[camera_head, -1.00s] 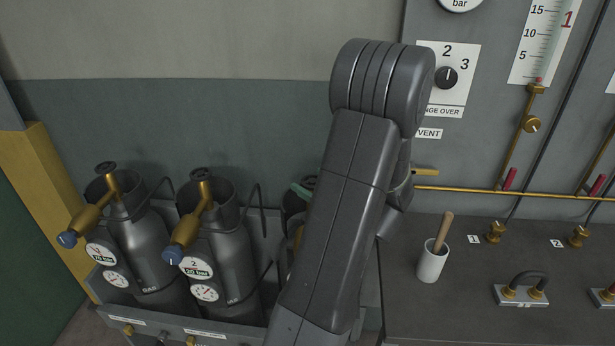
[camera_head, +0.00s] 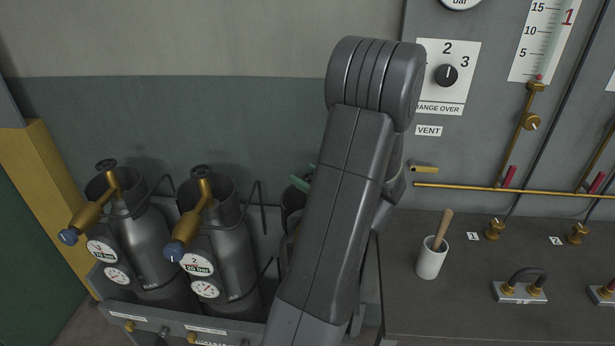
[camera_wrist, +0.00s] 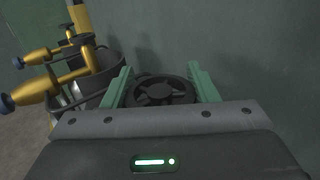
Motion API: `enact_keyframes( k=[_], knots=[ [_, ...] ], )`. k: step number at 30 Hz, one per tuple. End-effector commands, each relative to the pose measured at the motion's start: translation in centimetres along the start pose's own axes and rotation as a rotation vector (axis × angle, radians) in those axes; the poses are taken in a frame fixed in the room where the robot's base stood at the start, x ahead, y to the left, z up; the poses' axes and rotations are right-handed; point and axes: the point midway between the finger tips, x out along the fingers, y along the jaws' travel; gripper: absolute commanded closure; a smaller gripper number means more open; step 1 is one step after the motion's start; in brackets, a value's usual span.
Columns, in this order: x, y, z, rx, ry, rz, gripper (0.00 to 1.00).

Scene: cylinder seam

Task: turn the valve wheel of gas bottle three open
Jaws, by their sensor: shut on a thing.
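The black valve wheel (camera_wrist: 158,92) of gas bottle three sits in the middle of the wrist view, with spokes and a central hub. My gripper (camera_wrist: 159,68) has its green fingers on the left and right sides of the wheel and is shut on its rim. In the head view my arm covers most of bottle three; only a dark piece of its collar (camera_head: 291,203) and a green bit of my gripper (camera_head: 303,183) show. How far the wheel is turned cannot be told.
Bottle one (camera_head: 143,240) and bottle two (camera_head: 232,262) stand to the left in the rack, with brass regulators. A wall panel and a bench with a white mortar (camera_head: 431,262) lie to the right. The wall is close behind the wheel.

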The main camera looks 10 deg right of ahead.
Motion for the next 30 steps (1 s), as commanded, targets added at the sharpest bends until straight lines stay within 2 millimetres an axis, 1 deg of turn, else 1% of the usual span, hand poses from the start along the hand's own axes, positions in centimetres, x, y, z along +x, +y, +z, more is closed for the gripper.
enact_keyframes(
  k=[8, 21, 30],
  knots=[
    [0.0, 0.1, 0.1, -0.001, 0.0, 0.129, 0.7],
    [-0.1, 0.7, 0.1, 0.0, 0.001, 0.469, 0.7],
    [-0.3, 1.0, 0.1, 0.001, 0.0, 0.621, 0.7]
  ],
)
